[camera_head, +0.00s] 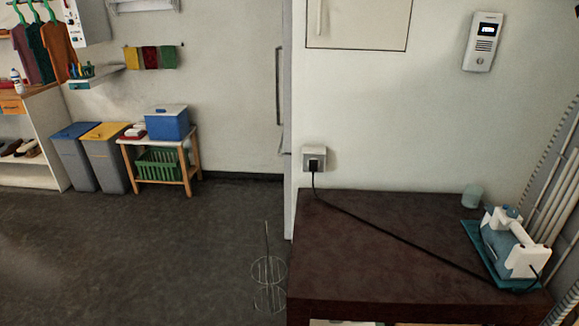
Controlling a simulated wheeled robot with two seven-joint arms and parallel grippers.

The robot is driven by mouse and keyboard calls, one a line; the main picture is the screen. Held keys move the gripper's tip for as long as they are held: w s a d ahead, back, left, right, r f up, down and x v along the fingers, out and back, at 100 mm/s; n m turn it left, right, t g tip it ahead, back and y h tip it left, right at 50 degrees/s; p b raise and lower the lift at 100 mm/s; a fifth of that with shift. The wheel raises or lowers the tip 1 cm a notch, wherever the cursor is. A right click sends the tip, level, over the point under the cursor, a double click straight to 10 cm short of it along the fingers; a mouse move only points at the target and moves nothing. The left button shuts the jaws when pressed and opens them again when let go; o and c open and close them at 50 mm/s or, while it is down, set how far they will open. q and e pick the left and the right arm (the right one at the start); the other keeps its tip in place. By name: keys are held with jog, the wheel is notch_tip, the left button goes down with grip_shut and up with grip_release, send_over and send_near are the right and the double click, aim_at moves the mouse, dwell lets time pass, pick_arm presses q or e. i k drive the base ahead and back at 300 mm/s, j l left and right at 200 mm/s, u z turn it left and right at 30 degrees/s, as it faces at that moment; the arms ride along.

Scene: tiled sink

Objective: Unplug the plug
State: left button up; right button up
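A black plug (313,163) sits in a pale wall socket (306,153) just above the back left corner of a dark brown table. Its black cord (400,238) drops from the plug and runs across the tabletop to the right. The cord reaches a blue and white appliance (507,245) at the table's right side, which stands on a teal tray (477,243). Neither of my grippers shows in the head view.
The dark table (350,270) is mostly clear apart from the cord. A small pale cup (472,196) stands at its back right. A thin wire stand (268,272) is on the floor left of the table. An intercom (483,42) hangs on the wall. Floor at left is open.

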aim_at(313, 164)
jog(key=i+j+z, duration=0.1)
jog(key=j, duration=0.25)
jog(key=i+j+z, duration=0.1)
jog(key=i+j, duration=0.35)
jog(key=j, duration=0.3)
jog(key=i+j+z, duration=0.15)
jog(key=j, duration=0.25)
